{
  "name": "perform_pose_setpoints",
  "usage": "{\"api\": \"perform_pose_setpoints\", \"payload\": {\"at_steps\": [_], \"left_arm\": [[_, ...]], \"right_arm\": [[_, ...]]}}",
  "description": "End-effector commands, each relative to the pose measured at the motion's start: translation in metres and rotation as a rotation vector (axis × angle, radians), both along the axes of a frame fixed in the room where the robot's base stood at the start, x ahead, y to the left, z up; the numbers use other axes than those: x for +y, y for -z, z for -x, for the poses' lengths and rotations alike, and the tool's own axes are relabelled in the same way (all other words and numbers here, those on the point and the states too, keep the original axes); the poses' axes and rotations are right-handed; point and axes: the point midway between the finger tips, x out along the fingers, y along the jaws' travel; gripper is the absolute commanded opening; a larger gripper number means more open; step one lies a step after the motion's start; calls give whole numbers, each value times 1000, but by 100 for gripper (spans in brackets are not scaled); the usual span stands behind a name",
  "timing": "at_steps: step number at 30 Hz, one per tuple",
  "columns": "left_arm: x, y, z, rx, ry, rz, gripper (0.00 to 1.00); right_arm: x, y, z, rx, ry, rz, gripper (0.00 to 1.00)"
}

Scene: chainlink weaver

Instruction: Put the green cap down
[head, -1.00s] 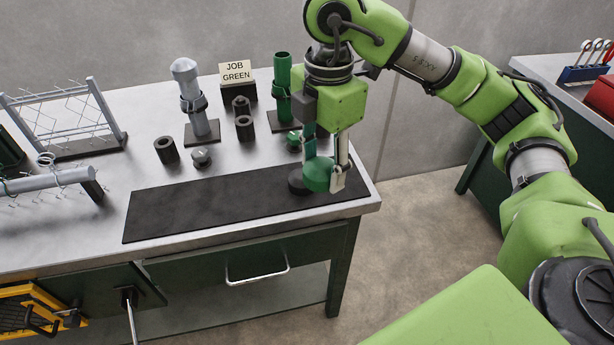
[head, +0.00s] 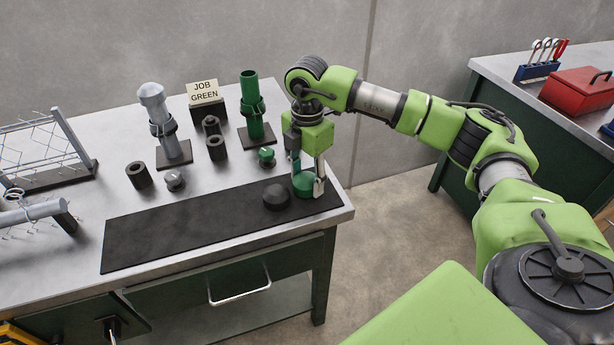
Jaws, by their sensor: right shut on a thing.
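My right gripper (head: 308,186) points down at the right end of the black mat (head: 170,229) on the bench. It is shut on the green cap (head: 303,184), a rounded dome between its fingers. The cap is at or just above the mat; I cannot tell if it touches. My left gripper is out of view.
Behind the mat stand a grey post (head: 155,110), a green post (head: 250,95), a "JOB GREEN" sign (head: 203,92), black sleeves (head: 139,175) and small green (head: 266,157) and grey (head: 174,180) fittings. The mat's left and middle are clear.

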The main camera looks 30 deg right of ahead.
Motion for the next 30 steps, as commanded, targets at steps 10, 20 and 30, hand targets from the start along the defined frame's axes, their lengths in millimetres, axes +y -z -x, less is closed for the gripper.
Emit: {"api": "perform_pose_setpoints", "payload": {"at_steps": [10, 20, 30], "left_arm": [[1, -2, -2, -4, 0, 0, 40], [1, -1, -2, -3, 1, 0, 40], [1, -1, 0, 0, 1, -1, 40]], "right_arm": [[0, 7, 0, -2, 1, 0, 22], [0, 10, 0, -2, 1, 0, 61], [0, 0, -1, -5, 1, -2, 61]]}}
